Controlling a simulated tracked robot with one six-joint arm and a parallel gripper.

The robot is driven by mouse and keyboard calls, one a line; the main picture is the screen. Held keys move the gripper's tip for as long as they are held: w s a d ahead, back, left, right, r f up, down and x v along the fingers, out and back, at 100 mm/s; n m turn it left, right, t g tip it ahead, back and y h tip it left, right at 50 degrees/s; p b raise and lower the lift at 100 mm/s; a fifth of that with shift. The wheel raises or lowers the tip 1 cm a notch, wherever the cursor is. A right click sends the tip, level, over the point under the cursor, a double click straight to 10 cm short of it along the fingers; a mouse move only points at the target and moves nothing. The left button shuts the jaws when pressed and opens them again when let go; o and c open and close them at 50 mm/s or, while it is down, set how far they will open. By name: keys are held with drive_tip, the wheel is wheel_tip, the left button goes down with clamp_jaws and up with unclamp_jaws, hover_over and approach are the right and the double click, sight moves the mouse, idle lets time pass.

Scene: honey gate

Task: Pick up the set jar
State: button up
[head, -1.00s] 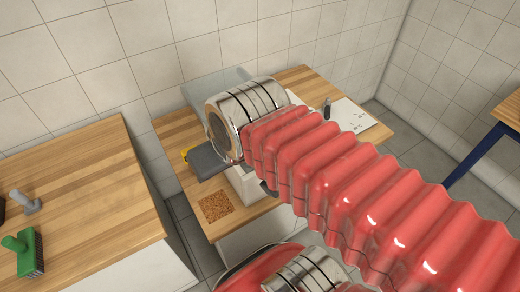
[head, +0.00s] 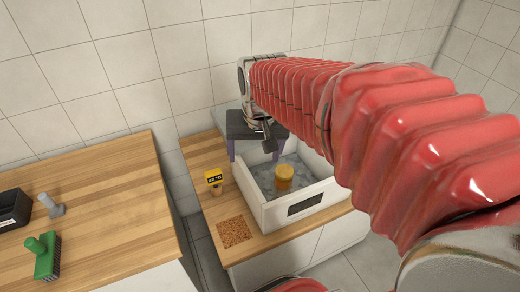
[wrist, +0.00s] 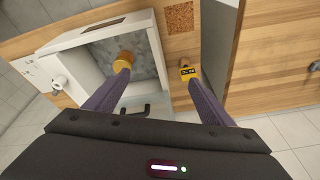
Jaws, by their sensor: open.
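An amber jar with a yellow-orange lid (head: 284,172) stands upright in an open white basin (head: 262,212) with a grey interior. In the wrist view the jar (wrist: 124,58) shows by the tip of the left finger; I cannot tell whether they touch. My gripper (head: 254,158) is above the back left of the basin in the head view, its purple fingers pointing down. In the wrist view my gripper (wrist: 156,74) is open, with nothing between its fingers.
A cork mat (head: 234,232) lies on the wooden counter in front. A green brush (head: 46,256) and a grey tool (head: 50,205) lie on the left counter.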

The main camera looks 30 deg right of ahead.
drive_tip(key=w+d+f+m+g, duration=0.2)
drive_tip(key=w+d+f+m, duration=0.1)
drive_tip(key=w+d+f, duration=0.5)
drive_tip(key=m+g, duration=0.1)
drive_tip(key=m, duration=0.2)
hover_over(284, 171)
drive_tip(key=shift+y, duration=0.3)
wheel_tip(284, 171, down, 8)
drive_tip(key=shift+d+r, duration=0.1)
drive_tip(key=shift+f, duration=4.35)
drive_tip(key=shift+f, duration=2.65)
drive_tip(key=shift+a, duration=0.2)
drive_tip(key=shift+c, duration=0.6)
drive_tip(key=c, duration=1.3)
drive_tip(key=shift+r, duration=0.15)
